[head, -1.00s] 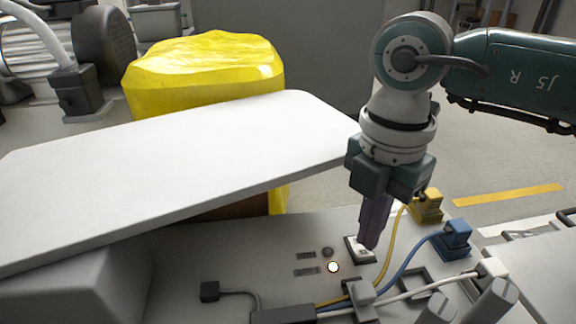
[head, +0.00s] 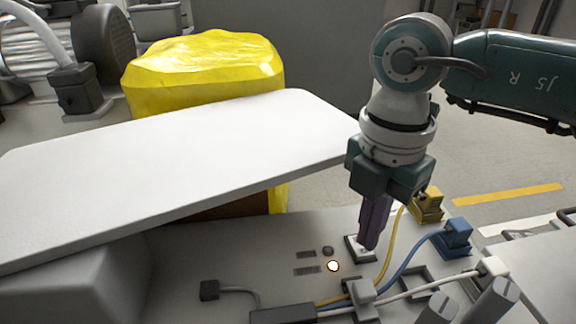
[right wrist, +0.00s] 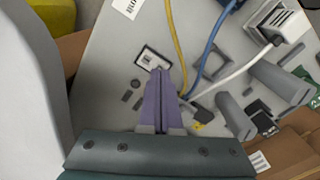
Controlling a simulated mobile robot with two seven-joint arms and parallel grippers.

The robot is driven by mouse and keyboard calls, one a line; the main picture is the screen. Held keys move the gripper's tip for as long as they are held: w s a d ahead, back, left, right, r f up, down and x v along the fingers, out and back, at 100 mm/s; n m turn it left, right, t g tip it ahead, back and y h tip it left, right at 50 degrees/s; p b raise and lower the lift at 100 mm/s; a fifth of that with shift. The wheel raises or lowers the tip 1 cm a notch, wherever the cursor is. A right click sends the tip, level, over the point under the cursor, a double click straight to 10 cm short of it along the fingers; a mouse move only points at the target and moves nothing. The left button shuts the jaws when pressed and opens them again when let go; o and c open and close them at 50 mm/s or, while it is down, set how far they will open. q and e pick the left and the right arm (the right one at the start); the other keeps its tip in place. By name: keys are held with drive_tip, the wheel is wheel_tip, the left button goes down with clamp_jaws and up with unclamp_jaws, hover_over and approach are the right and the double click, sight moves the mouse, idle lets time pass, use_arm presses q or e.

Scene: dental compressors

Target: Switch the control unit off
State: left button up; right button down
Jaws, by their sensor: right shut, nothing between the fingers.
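A lit white round lamp (head: 333,266) and a dark round lamp (head: 328,250) sit left of the switch. My right gripper (head: 367,246) is shut and empty, its purple fingers pointing down at the switch and hiding part of it. In the right wrist view the fingertips (right wrist: 160,72) lie at the lower edge of the switch frame (right wrist: 150,58). I cannot tell whether they touch the rocker. My left gripper is not in view.
Yellow (head: 428,206), blue (head: 452,238) and white (head: 490,268) plugs with cables stand right of the switch. A white raised cover (head: 180,160) spans the left above the panel. A yellow wrapped block (head: 205,75) stands behind it.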

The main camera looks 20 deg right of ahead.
sight(364, 252)
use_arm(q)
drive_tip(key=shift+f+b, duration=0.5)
use_arm(e)
drive_tip(key=shift+f, duration=0.8)
use_arm(q)
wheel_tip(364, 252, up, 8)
drive_tip(key=p, duration=0.7)
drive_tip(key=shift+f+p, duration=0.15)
drive_tip(key=shift+p, duration=0.25)
use_arm(e)
wheel_tip(364, 252, up, 7)
drive_tip(key=shift+r, duration=0.1)
